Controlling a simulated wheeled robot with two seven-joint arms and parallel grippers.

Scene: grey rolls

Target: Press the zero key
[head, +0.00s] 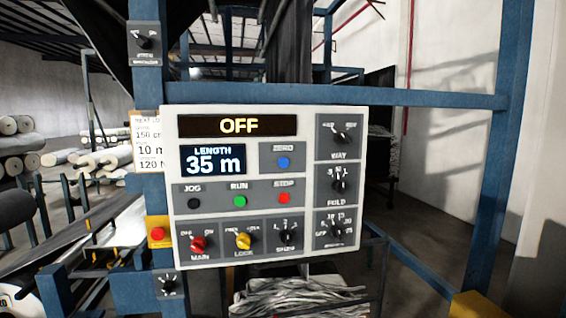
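A white control panel (306,190) faces me at the middle of the head view. The zero key is a round blue button (283,162) on a grey plate in the panel's upper middle, under a small label that seems to read ZERO. Left of it the length display (213,160) reads 35 m. The top display (238,125) reads OFF. Neither of my grippers shows in the head view, and nothing covers the blue key.
Below the key are black JOG (194,203), green RUN (240,201) and red STOP (284,198) buttons. Several knobs line the panel's right and bottom. A red button on a yellow box (157,234) sits at left. Blue posts (508,140) frame the panel.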

